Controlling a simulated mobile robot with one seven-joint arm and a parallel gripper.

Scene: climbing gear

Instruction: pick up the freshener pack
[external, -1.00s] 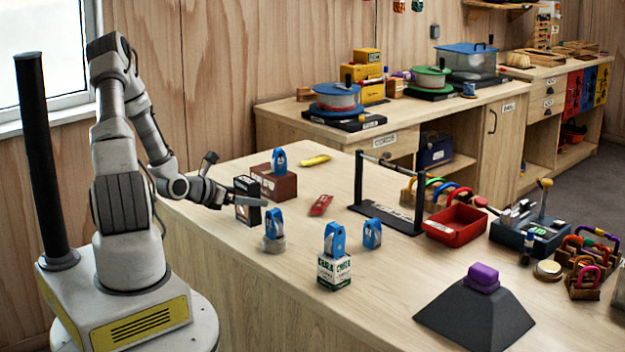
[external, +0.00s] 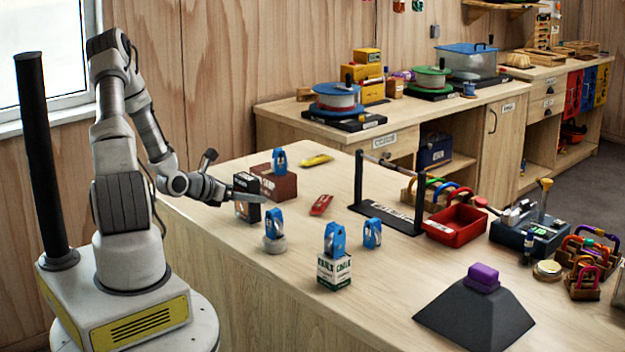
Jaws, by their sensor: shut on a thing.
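A small dark box (external: 247,212) with pale and orange print is at the near left of the wooden table, at my fingers; it seems to be the freshener pack, but its print is too small to read. My gripper (external: 247,194) reaches in from the left, shut on this box near its upper part. The fingers hide part of the box. I cannot tell whether its bottom is clear of the tabletop.
A brown block (external: 285,187) with a blue device (external: 279,160) on top stands close behind. A blue device (external: 274,223) on a pale round base, a chalk box (external: 333,272) and a red item (external: 321,205) are to the right. Bare tabletop lies between them.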

